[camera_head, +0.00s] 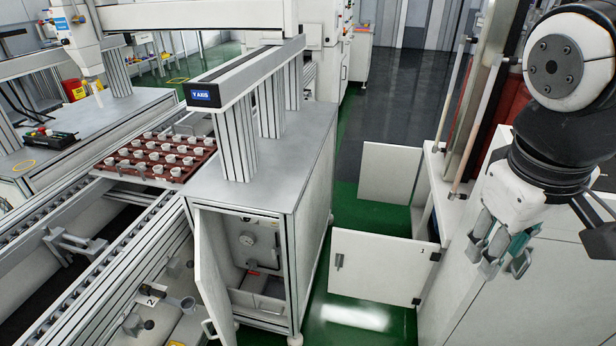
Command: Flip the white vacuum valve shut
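No part in view can be told for certain as the white vacuum valve. An open cabinet (313,222) under the Y axis beam has a round pale dial or knob (247,239) on its inner back panel, with small fittings near it too small to make out. Several valve-like fittings, among them a grey funnel-shaped one (181,304), sit on a pale panel at the lower left, beside a label marked 2. My gripper (504,268) hangs at the right, far from both places.
The cabinet door (211,275) stands open to the left. A white door panel marked 1 (375,268) stands out over the green floor, between the cabinet and my gripper. A red tray of white cups (160,157) lies on the conveyor. Some green floor (345,318) is clear.

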